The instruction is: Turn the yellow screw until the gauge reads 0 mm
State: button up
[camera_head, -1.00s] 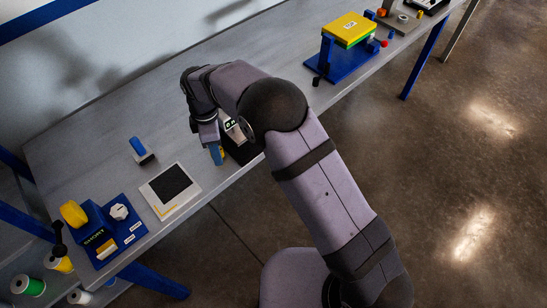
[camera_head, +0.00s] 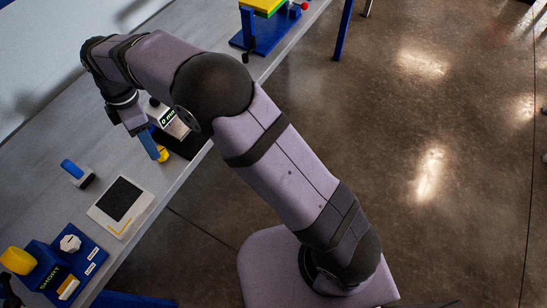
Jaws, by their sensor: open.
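The gauge display (camera_head: 168,115) is a small dark screen on a light housing (camera_head: 179,127), partly behind my arm; its small text looks like "0 mm". The yellow screw (camera_head: 162,155) shows just to the right of my gripper's fingertips, at the front of the resin bath's dark base (camera_head: 188,146). My gripper (camera_head: 154,152) points down with blue fingers and is open. Its fingers overlap the screw's left side in this view; I cannot tell whether they touch it. The rest of the bath is hidden behind my arm.
A blue-topped block (camera_head: 75,172), a white pad with a dark square (camera_head: 100,208) and a blue box with a white knob (camera_head: 48,270) stand to the left on the grey bench. A blue stand (camera_head: 268,35) is farther back. Bare bench lies between the pad and my gripper.

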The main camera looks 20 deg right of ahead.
jog(key=s+d+f+m, duration=0.1)
jog(key=s+d+m, duration=0.2)
jog(key=d+m, duration=0.3)
jog(key=s+d+f+m, duration=0.1)
jog(key=s+d+m, duration=0.3)
jog(key=d, duration=1)
jog(key=s+d+f+m, duration=0.1)
jog(key=s+d+m, duration=0.3)
jog(key=d+m, duration=0.4)
jog(key=shift+s+d+m+t+b, duration=0.15)
jog(key=shift+d+m+t+b, duration=0.2)
jog(key=shift+d, duration=0.65)
